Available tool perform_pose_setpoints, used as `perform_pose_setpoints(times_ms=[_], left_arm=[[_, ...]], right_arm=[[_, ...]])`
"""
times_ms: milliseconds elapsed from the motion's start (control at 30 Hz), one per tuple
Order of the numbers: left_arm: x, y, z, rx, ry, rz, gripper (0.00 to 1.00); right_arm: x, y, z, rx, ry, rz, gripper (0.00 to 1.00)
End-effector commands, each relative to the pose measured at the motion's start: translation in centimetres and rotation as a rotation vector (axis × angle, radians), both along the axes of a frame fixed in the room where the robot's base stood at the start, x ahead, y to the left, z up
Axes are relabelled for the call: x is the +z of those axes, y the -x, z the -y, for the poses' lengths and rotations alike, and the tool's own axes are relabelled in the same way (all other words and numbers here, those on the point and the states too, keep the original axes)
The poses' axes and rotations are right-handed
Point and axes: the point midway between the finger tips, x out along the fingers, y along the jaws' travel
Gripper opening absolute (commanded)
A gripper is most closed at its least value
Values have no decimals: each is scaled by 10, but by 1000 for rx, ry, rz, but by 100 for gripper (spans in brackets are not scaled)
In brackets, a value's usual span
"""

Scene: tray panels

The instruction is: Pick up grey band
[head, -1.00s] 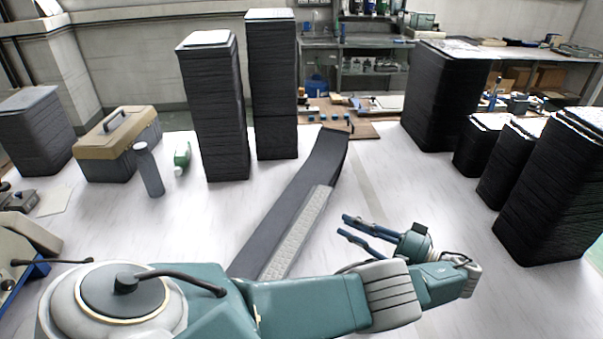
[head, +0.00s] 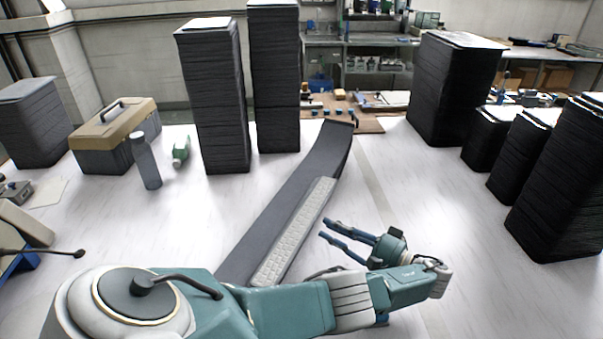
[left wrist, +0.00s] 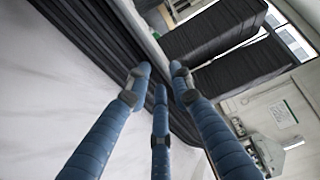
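A long dark grey band (head: 285,196) lies on the white table, its far end curving upward. A pale grey textured strip (head: 296,230) lies along its right side; I cannot tell which one the task's grey band means. My left gripper (head: 325,229) has slim blue fingers, spread open and empty. In the head view its fingertips are just right of the pale strip, pointing left; contact is not visible. In the left wrist view the fingers (left wrist: 160,80) are apart with nothing between them. My right gripper is not in view.
Tall black stacks stand behind the band (head: 212,110) and at the right (head: 455,90). A toolbox (head: 115,140), a grey cylinder (head: 146,160) and a green bottle (head: 181,152) are at the left.

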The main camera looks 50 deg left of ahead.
Motion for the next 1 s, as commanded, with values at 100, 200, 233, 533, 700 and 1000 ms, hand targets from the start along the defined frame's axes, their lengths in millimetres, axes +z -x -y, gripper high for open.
perform_pose_setpoints(times_ms=[100, 200, 233, 533, 700, 1000], left_arm=[[-1, 2, -21, 2, -4, -1, 22], [1, 4, -35, 2, -3, -2, 22], [1, 5, -38, 2, -3, -3, 22], [-1, 6, -47, 0, -1, -1, 22], [-1, 6, -47, 1, -1, -1, 0], [-1, 6, -46, 1, -1, -1, 0]], right_arm=[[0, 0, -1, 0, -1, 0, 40], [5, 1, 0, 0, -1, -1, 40], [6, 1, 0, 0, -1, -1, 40], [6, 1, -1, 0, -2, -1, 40], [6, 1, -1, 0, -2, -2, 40], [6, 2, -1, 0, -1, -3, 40]])
